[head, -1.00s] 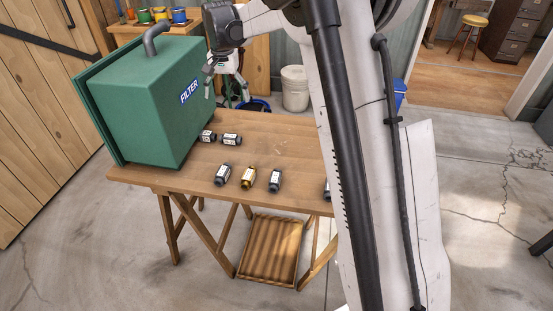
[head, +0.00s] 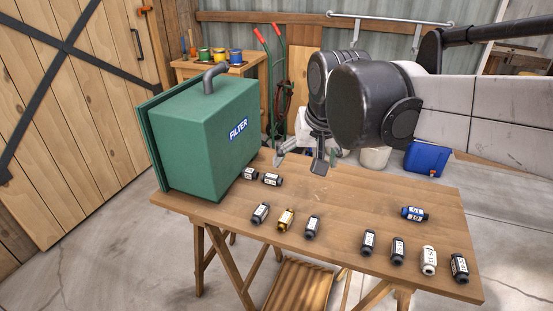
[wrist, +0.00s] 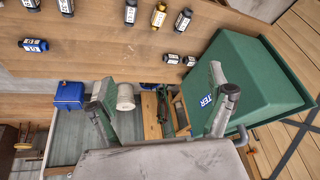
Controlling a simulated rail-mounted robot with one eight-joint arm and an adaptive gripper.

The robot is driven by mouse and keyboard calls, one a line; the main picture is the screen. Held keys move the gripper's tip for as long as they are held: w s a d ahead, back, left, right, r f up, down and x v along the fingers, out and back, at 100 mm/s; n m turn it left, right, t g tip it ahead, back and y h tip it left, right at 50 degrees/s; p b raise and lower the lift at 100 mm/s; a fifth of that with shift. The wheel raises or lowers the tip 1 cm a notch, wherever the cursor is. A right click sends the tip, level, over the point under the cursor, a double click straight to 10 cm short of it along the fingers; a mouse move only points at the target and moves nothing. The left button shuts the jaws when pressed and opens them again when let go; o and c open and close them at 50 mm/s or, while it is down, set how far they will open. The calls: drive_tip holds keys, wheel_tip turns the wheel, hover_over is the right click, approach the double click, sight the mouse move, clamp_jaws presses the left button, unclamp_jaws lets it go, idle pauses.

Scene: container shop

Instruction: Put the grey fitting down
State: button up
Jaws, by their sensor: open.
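My gripper (head: 300,164) is open and empty, over the back edge of the wooden table, right of the green filter box. In the wrist view its spread fingers (wrist: 160,80) have nothing between them. Several dark grey or black fittings with white labels lie apart on the table, including one in the front row (head: 261,213), one near the middle (head: 312,227) and one at the right end (head: 459,268). Two more dark fittings (head: 271,180) lie close together beside the box. I cannot tell which one is the grey fitting.
The green filter box (head: 205,135) stands at the table's left end. A gold fitting (head: 286,219), a white one (head: 428,260) and a blue one (head: 414,213) lie on the table (head: 355,205). Behind the table are a blue container (head: 427,159) and a red-handled hand truck (head: 272,85).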

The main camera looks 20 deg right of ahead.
drive_tip(key=s+f+n+t, duration=0.2)
drive_tip(key=s+f, duration=0.4)
drive_tip(key=s, duration=0.7)
